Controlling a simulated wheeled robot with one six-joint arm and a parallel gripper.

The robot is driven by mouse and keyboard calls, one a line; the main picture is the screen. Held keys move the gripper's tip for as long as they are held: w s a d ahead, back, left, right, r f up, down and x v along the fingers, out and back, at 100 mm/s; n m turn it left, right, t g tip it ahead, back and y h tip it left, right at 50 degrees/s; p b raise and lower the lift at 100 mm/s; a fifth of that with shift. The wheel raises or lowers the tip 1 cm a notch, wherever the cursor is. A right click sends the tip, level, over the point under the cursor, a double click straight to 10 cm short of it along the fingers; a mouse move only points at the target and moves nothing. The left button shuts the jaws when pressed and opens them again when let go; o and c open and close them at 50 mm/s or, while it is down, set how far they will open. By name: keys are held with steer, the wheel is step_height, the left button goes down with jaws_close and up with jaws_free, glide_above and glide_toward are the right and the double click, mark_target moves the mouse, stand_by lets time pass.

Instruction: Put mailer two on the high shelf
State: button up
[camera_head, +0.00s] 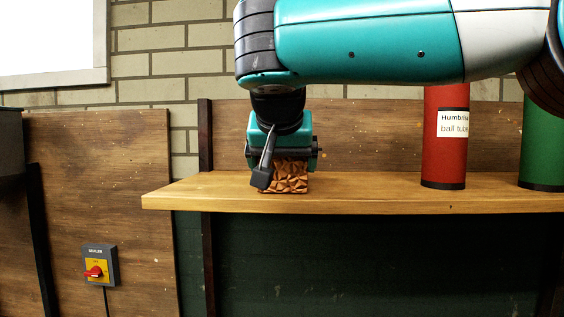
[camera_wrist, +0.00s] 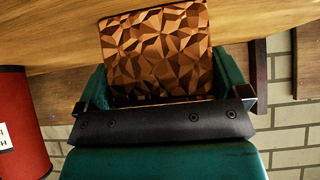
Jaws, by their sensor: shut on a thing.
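A brown block-like thing with a faceted, crumpled-looking surface (camera_head: 291,178) is at the left part of the high wooden shelf (camera_head: 370,196); I cannot read any label that names it a mailer. It also shows in the wrist view (camera_wrist: 157,50), with the shelf's wood behind it. My gripper (camera_head: 283,172) points down and is shut on the brown thing. Its fingers also show at both sides in the wrist view (camera_wrist: 166,98). The thing's underside appears at the shelf surface, but I cannot tell if its weight rests there.
A red tube labelled "Humbrisa ball tube" (camera_head: 445,155) stands on the shelf to the right, with a green tube (camera_head: 542,150) beyond it. Shelf room is free between gripper and red tube. A sealer switch box (camera_head: 99,266) is on the lower left panel.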

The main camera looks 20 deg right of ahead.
steer(key=shift+f, duration=0.1)
steer(key=o, duration=0.7)
steer(key=shift+r, duration=0.3)
steer(key=p+v, duration=0.4)
steer(key=v, duration=0.7)
steer(key=shift+s+r, duration=0.2)
steer(key=shift+s, duration=0.15)
steer(key=shift+a, duration=0.1)
